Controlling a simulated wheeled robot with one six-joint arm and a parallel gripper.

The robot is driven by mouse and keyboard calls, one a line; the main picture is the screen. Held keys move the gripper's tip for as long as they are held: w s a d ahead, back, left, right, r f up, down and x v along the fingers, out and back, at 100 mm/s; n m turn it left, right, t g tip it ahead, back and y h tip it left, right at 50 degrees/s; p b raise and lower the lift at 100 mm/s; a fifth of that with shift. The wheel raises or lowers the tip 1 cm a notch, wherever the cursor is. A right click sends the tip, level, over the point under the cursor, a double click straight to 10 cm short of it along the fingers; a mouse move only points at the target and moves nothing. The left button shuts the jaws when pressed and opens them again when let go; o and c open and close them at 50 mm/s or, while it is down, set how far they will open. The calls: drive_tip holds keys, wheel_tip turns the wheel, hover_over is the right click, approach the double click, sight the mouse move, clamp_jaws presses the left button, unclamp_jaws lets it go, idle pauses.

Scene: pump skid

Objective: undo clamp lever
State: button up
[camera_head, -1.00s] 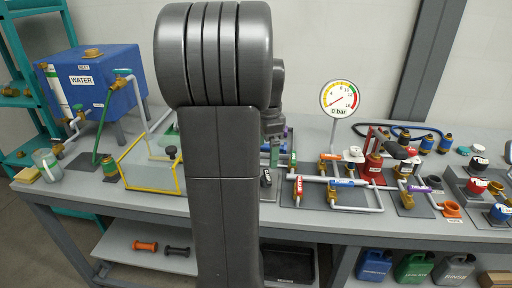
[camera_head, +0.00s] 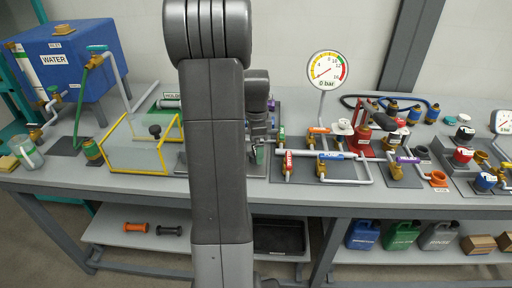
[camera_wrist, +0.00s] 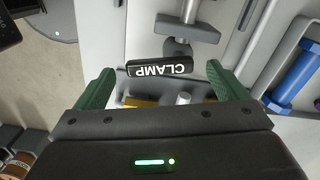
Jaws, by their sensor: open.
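The clamp lever (camera_wrist: 160,70) shows in the wrist view as a black bar with a white CLAMP label, upside down in the picture. It lies between the tips of my gripper (camera_wrist: 160,77), whose two green fingers are spread to its left and right. Gaps show on both sides, so neither finger seems to touch the lever. A grey rod and crossbar of the clamp (camera_wrist: 187,27) stand just beyond it. In the head view my gripper (camera_head: 257,152) hangs low over the bench, partly behind my arm, and I cannot make out the lever there.
A blue cylinder (camera_wrist: 296,77) lies right of my gripper in the wrist view. In the head view a yellow-edged clear guard (camera_head: 137,158) stands left of my arm. Pipes with a red valve handle (camera_head: 288,161) and a gauge (camera_head: 327,69) stand to the right.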

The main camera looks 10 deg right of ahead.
drive_tip(key=shift+f, duration=0.55)
drive_tip(key=c, duration=1)
